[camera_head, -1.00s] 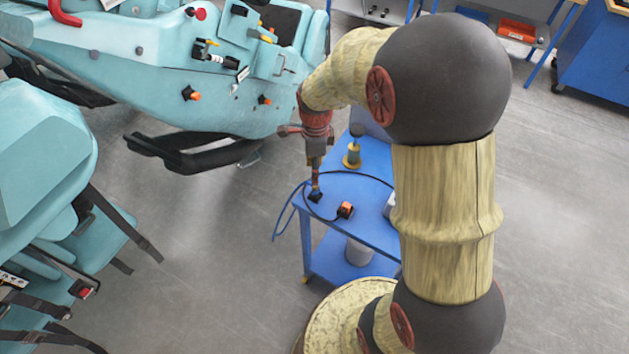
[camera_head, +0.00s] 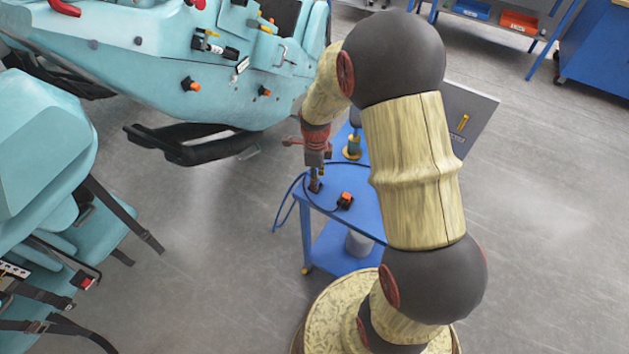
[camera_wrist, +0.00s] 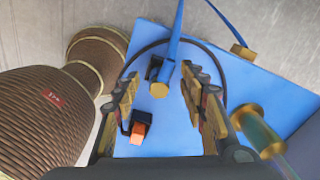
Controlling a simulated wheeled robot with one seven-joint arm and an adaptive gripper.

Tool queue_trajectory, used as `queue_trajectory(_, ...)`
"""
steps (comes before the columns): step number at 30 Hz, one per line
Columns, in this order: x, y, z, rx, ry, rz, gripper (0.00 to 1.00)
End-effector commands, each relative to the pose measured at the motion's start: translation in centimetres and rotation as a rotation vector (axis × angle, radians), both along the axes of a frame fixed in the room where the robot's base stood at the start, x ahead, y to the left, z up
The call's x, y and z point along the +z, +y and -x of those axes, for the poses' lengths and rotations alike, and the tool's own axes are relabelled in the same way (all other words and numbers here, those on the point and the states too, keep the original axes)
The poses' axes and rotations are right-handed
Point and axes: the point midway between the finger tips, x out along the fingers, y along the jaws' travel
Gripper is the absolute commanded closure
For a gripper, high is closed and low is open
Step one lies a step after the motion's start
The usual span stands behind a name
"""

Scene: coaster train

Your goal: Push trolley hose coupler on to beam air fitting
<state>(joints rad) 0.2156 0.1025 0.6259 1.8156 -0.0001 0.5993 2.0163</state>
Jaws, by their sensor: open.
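The blue hose runs over the edge of the blue trolley (camera_head: 376,215) and ends in a brass hex coupler (camera_wrist: 158,88), seen clearly in the wrist view. My gripper (camera_head: 315,182) points down over the trolley's left corner. In the wrist view my gripper (camera_wrist: 162,80) is open, with one finger on each side of the coupler and hose end. I see a gap on both sides, so the coupler is not gripped. The teal train body (camera_head: 130,45) carries several small fittings, among them black-and-orange ones (camera_head: 190,85). I cannot tell which is the beam air fitting.
A black-and-orange plug (camera_head: 345,200) with a black cable lies on the trolley right of the coupler. A brass-based cylinder (camera_head: 353,148) stands farther back. Black bars (camera_head: 195,148) jut from the train, left of my gripper. Grey floor is clear between train and trolley.

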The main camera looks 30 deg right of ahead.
Motion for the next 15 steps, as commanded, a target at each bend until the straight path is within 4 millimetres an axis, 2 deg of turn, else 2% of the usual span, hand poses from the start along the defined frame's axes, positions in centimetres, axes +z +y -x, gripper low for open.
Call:
queue_trajectory(5, 0.1, -0.03, -0.07, 0.0, -0.002, 0.0, 0.58)
queue_trajectory(15, 0.11, -0.02, -0.06, 0.0, -0.002, 0.0, 0.77)
